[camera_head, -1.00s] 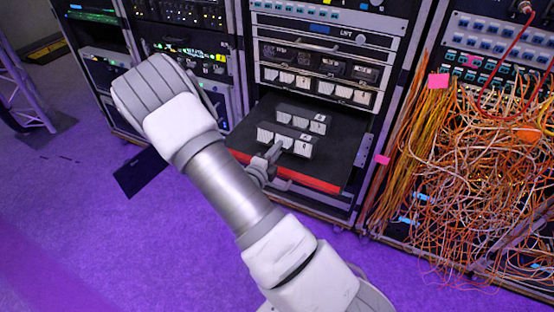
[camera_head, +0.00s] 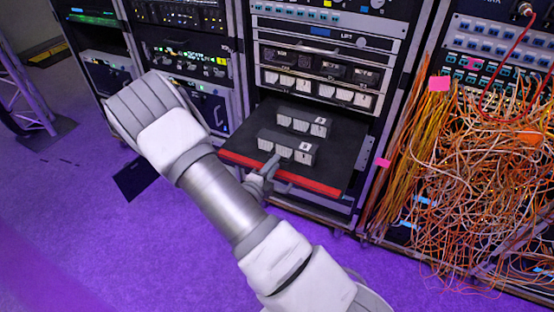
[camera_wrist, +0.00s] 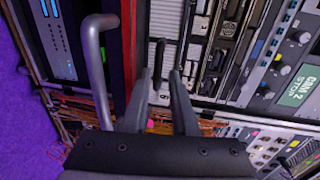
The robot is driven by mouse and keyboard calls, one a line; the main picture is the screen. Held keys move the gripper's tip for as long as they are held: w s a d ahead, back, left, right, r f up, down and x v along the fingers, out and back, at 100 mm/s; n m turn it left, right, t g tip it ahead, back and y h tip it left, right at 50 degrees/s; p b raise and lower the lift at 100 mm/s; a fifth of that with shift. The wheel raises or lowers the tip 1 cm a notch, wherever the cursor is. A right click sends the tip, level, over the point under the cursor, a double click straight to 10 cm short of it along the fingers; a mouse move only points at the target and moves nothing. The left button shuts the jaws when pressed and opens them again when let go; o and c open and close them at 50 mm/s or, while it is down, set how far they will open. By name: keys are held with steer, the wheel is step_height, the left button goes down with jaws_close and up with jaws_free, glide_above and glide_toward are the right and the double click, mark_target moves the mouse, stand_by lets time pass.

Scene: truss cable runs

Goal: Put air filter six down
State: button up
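Two low blocks of grey-and-white air filters stand on a pulled-out dark shelf (camera_head: 235,141) with a red front edge, a front block (camera_head: 287,147) and a rear block (camera_head: 304,121). I cannot read which unit is number six. My gripper (camera_head: 271,165) is at the near side of the front block, over the shelf's front part. In the wrist view my gripper (camera_wrist: 161,74) has its two fingers apart. A slim dark handle-like piece (camera_wrist: 159,58) shows in the gap, with pale slatted filter faces behind it. I see no finger pressed on it.
Rack units with a row of white-faced modules (camera_head: 318,88) stand above the shelf. A dense tangle of orange and white cables (camera_head: 490,180) hangs at the right. A curved grey handle (camera_wrist: 92,65) is close left of my fingers.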

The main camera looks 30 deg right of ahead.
steer(key=p+v, duration=0.2)
steer(key=v, duration=0.7)
steer(key=s+d+r+m+g+y, duration=0.15)
steer(key=s+r+m+g, duration=0.45)
steer(key=m, duration=0.6)
steer(key=s+d+r+m+g+y, duration=0.1)
steer(key=s+d+r+m+g, duration=0.3)
steer(key=r+m, duration=0.6)
steer(key=s+a+r+m+t+y, duration=0.5)
steer(key=s+a+r+m+y, duration=0.3)
steer(key=m, duration=1.3)
steer(key=a+r+y, duration=0.2)
steer(key=a+r, duration=0.1)
steer(key=shift+m+t, duration=0.3)
steer(key=shift+s+y, duration=0.1)
steer(key=shift+y, duration=0.15)
step_height(320, 180, up, 14)
steer(key=p, duration=1.3)
